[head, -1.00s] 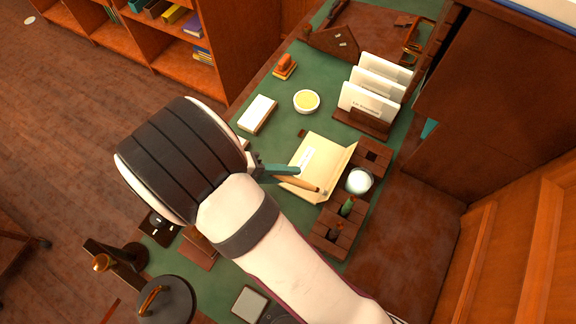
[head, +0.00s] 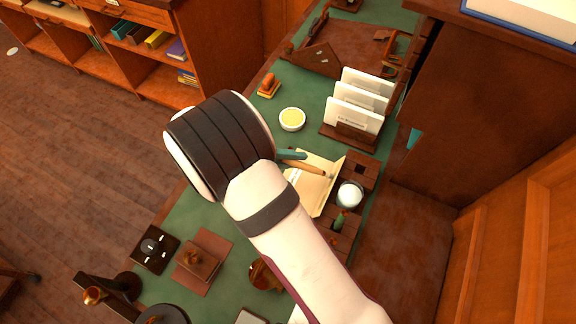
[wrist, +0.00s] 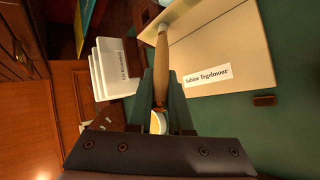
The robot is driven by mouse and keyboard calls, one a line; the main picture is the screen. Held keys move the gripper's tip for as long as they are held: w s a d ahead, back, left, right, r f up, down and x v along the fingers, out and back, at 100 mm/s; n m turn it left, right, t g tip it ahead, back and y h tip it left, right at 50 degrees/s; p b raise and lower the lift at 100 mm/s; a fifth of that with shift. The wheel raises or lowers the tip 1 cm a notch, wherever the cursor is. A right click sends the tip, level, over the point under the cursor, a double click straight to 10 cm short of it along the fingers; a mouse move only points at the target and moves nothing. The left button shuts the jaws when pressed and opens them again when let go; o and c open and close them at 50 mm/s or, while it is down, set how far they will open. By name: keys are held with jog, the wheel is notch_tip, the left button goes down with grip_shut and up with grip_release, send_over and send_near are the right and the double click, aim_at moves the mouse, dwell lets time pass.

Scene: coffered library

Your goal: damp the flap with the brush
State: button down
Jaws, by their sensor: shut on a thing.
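The pale cream envelope (head: 305,203) lies on the green desk top, with a name label on it. Its open flap (head: 333,190) is on the right side; the flap also shows at the top of the wrist view (wrist: 184,17). My gripper (head: 296,155) is shut on the wooden-handled brush (head: 308,167); the brush also shows between my fingers in the wrist view (wrist: 161,70). The brush's pale tip points over the flap. I cannot tell whether it touches. My arm hides part of the envelope in the head view.
A white jar (head: 349,195) stands beside the flap by a wooden compartment holder (head: 361,170). A bowl of yellow stuff (head: 292,119) and a card rack (head: 348,132) stand farther back. A stamp (head: 268,86) is at the back left.

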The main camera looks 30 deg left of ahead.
jog(key=shift+w, duration=2.35)
jog(key=a+r, duration=0.2)
jog(key=a, duration=0.3)
jog(key=shift+a, duration=0.4)
jog(key=a, duration=0.1)
jog(key=a+r, duration=0.1)
jog(key=shift+a+r, duration=0.1)
jog(key=shift+a, duration=0.3)
